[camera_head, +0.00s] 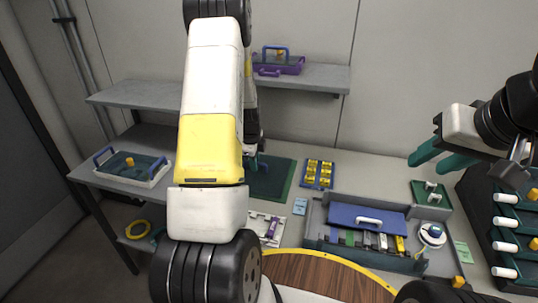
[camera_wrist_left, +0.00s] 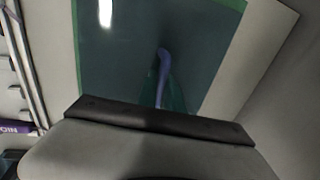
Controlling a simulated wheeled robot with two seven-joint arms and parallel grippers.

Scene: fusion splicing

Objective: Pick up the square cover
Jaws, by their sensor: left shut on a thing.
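A blue rectangular cover with a white handle (camera_head: 350,214) lies on the grey organizer box (camera_head: 318,215); I cannot tell if it is the square cover. My left gripper (camera_head: 257,168) is mostly hidden behind my own arm in the head view, near the dark green-edged mat (camera_head: 280,180). In the left wrist view its teal fingers are shut on a thin blue-purple piece (camera_wrist_left: 163,62), in front of the mat (camera_wrist_left: 120,65). The rest of that piece is hidden. My right gripper (camera_head: 427,165) is open and empty, above the right of the table.
A tray with blue handles (camera_head: 130,167) stands on the left shelf. A purple tray (camera_head: 288,67) is on the upper shelf. A yellow-filled rack (camera_head: 318,173), a small green board (camera_head: 432,200) and a white-blue spool (camera_head: 432,234) sit on the table. A dark rack (camera_head: 487,255) stands far right.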

